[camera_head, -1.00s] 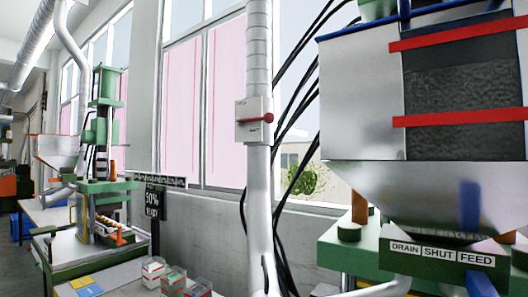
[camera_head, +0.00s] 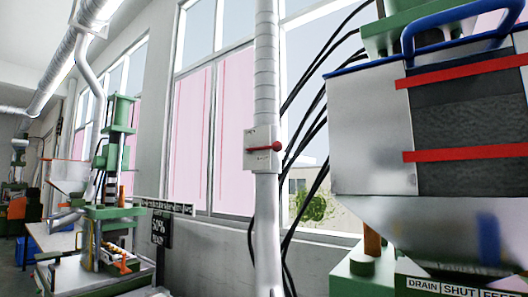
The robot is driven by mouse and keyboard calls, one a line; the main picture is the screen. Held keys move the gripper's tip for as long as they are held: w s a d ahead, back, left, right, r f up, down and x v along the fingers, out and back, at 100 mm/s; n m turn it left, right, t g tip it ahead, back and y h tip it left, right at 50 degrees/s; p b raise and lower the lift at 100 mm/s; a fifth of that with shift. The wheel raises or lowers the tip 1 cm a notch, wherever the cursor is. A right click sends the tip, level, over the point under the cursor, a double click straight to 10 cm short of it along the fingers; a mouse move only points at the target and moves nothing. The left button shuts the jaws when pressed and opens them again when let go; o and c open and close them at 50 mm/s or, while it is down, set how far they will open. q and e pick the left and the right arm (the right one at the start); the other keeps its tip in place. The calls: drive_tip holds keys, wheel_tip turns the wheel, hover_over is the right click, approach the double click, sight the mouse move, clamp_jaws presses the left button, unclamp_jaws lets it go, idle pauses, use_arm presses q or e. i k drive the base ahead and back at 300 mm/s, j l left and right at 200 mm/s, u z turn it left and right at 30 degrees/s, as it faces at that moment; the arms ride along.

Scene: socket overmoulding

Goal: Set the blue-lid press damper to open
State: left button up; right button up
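The press with the blue lid (camera_head: 448,50) fills the right side, with a blue handle on top and a metal hopper (camera_head: 440,222) below. Left of it a pale vertical duct (camera_head: 267,215) carries a white damper box (camera_head: 258,160). A red lever (camera_head: 272,147) with a round knob at its right end lies about horizontal across the box. Small lettering shows below the lever, too small to read surely. Neither of my grippers is in view.
Black cables (camera_head: 305,140) hang between the duct and the press. A plate reading DRAIN, SHUT and FEED (camera_head: 455,288) sits under the hopper. Another green press (camera_head: 112,180) stands at the left, beside a dark sign (camera_head: 161,228) reading 50%. Windows line the wall.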

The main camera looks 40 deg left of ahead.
sight(277, 146)
drive_tip(key=i+j+u, duration=0.1)
drive_tip(key=j, duration=0.25)
drive_tip(key=i+j+u, duration=0.1)
drive_tip(key=j, duration=0.3)
drive_tip(key=i+j+u, duration=0.1)
drive_tip(key=i+j, duration=0.2)
drive_tip(key=i+j+u, duration=0.1)
drive_tip(key=j, duration=0.25)
drive_tip(key=i, duration=0.1)
